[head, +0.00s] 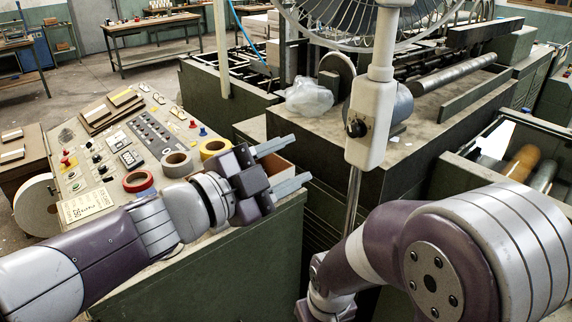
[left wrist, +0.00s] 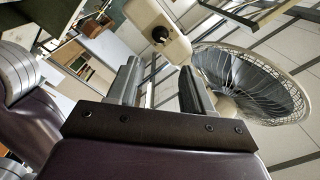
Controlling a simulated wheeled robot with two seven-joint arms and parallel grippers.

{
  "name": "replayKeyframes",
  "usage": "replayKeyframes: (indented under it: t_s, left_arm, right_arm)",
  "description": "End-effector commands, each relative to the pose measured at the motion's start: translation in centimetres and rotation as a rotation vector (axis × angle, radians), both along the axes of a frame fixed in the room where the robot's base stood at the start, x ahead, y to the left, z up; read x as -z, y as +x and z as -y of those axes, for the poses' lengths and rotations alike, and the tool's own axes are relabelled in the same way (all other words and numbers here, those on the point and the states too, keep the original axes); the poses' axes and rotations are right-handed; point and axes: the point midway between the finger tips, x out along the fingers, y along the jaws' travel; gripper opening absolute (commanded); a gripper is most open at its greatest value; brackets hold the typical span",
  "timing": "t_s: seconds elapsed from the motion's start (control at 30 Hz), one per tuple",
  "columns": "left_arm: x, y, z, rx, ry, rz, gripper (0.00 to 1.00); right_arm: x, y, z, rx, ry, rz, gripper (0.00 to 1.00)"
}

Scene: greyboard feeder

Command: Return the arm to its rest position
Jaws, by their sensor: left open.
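My left gripper (head: 280,167) reaches in from the left in the head view, past the right edge of the control panel. Its two fingers are spread apart with nothing between them. In the left wrist view the same open fingers (left wrist: 164,88) point up toward the fan. My right arm (head: 440,255) fills the lower right of the head view and is bent downward. The right gripper's fingers cannot be seen.
A sloped control panel (head: 95,160) carries several tape rolls, including a red one (head: 138,181) and a yellow one (head: 214,149). A fan on a pale stand (head: 375,110) rises close to the left gripper's right. A crumpled plastic bag (head: 308,97) lies on the machine behind.

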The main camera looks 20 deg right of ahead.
Motion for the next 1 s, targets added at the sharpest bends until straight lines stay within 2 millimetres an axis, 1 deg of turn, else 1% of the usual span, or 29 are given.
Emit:
replayKeyframes:
  t_s: [0.33,0.37,0.43,0.47,0.5,0.57,0.6,0.67,0.7,0.77,0.8,0.87,0.9,1.0]
  left_arm:
    - [0.1,0.2,0.0,-0.007,0.005,-0.002,0.51]
    - [0.3,0.5,-0.2,-0.025,0.012,-0.008,0.51]
    - [1.7,2.2,-1.2,-0.127,0.034,-0.074,0.51]
    - [3.0,3.1,-2.1,-0.195,0.047,-0.130,0.51]
    - [5.3,4.3,-3.7,-0.303,0.071,-0.229,0.51]
    - [9.6,5.8,-7.2,-0.483,0.113,-0.401,0.51]
    - [12.7,6.2,-10.1,-0.607,0.143,-0.524,0.51]
    - [17.4,5.8,-14.5,-0.784,0.187,-0.713,0.51]
    - [20.2,4.9,-17.4,-0.895,0.214,-0.842,0.51]
    - [24.1,2.5,-21.4,-1.051,0.248,-1.037,0.51]
    - [26.3,0.6,-23.7,-1.143,0.265,-1.164,0.51]
    - [28.9,-2.6,-26.5,-1.264,0.278,-1.345,0.51]
    - [30.2,-4.6,-27.8,-1.332,0.276,-1.453,0.51]
    - [32.3,-8.5,-30.5,-1.467,0.228,-1.666,0.51]
  right_arm:
    - [0.0,0.0,0.0,0.000,0.000,0.000,0.40]
    - [0.0,0.0,0.0,0.000,0.000,0.000,0.40]
    - [0.0,0.0,0.0,0.000,0.000,0.000,0.40]
    - [0.0,0.0,0.0,0.000,0.000,0.000,0.40]
    - [0.0,0.0,0.0,0.000,0.000,0.000,0.40]
    - [0.0,0.0,0.0,0.000,0.000,0.000,0.40]
    - [0.0,0.0,0.0,0.000,0.000,0.000,0.40]
    - [0.0,0.0,0.0,0.000,0.000,0.000,0.40]
    - [0.0,0.0,0.0,0.000,0.000,0.000,0.40]
    - [0.0,0.0,0.0,0.000,0.000,0.000,0.40]
    - [0.0,0.0,0.0,0.000,0.000,0.000,0.40]
    - [0.0,0.0,0.0,0.000,0.000,0.000,0.40]
    - [0.0,0.0,0.0,0.000,0.000,0.000,0.40]
    - [0.0,0.0,0.0,0.000,0.000,0.000,0.40]
